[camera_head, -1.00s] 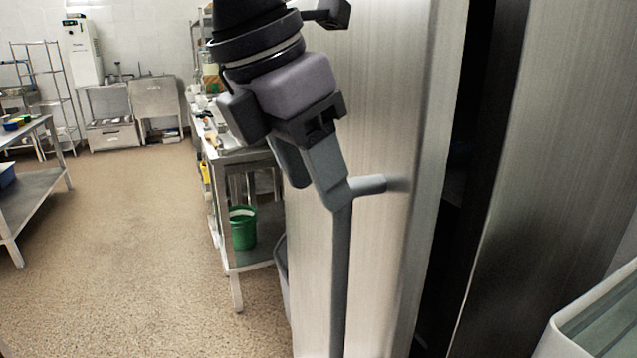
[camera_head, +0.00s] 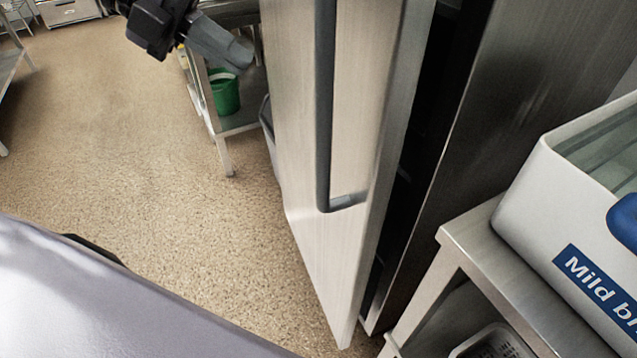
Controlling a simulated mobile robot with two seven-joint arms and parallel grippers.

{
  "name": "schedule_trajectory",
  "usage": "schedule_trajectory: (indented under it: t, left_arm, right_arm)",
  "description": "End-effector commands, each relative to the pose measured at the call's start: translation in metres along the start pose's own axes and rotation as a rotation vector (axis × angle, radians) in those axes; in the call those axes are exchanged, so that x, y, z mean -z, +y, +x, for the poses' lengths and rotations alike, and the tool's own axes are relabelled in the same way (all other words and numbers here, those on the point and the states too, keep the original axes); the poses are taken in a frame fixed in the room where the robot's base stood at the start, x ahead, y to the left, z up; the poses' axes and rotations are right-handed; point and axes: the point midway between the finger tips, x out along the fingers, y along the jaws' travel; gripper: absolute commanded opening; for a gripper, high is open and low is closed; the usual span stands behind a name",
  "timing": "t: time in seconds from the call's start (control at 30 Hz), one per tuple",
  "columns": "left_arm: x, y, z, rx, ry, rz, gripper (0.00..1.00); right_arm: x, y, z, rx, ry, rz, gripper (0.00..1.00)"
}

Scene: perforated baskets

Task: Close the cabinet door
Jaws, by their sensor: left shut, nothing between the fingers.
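The cabinet door (camera_head: 295,130) is a tall brushed-metal panel that stands ajar, with a dark gap (camera_head: 415,130) between it and the cabinet body (camera_head: 500,110). A long grey vertical handle (camera_head: 324,110) is fixed to its face; the handle's lower end is in view and its top is cut off. My left gripper (camera_head: 235,55) is at the top, left of the door and its handle, apart from the handle in the picture. It is shut and holds nothing. My right gripper is not in view.
A metal table on the right (camera_head: 470,240) bears a white container (camera_head: 560,200) with a blue label. A worktable (camera_head: 238,122) with a green bucket (camera_head: 225,92) stands behind the door on the left. The speckled floor (camera_head: 120,130) left of the door is clear.

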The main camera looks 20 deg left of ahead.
Motion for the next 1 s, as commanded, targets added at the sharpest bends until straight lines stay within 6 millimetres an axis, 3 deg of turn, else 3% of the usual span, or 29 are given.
schedule_trajectory:
  t: [0.03, 0.17, 0.3, 0.5, 0.6, 0.8, 1.0]
  left_arm:
    - [-0.005, 0.027, 0.008, 0.091, 0.001, -0.117, 0.00]
    - [-0.013, 0.082, 0.025, 0.299, 0.003, -0.403, 0.00]
    - [-0.015, 0.145, 0.055, 0.502, 0.013, -0.722, 0.00]
    - [0.004, 0.229, 0.119, 0.740, 0.054, -1.186, 0.00]
    - [0.019, 0.260, 0.153, 0.818, 0.081, -1.385, 0.00]
    - [0.043, 0.289, 0.196, 0.888, 0.122, -1.619, 0.00]
    - [0.045, 0.290, 0.208, 0.899, 0.131, -1.657, 0.00]
  right_arm:
    - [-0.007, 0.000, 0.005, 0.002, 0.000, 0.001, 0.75]
    - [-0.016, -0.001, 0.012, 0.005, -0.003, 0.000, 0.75]
    - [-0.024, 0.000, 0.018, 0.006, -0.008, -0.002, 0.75]
    - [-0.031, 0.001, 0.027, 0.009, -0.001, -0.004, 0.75]
    - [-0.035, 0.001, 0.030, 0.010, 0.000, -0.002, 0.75]
    - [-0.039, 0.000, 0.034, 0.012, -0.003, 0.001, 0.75]
    - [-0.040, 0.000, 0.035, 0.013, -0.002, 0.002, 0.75]
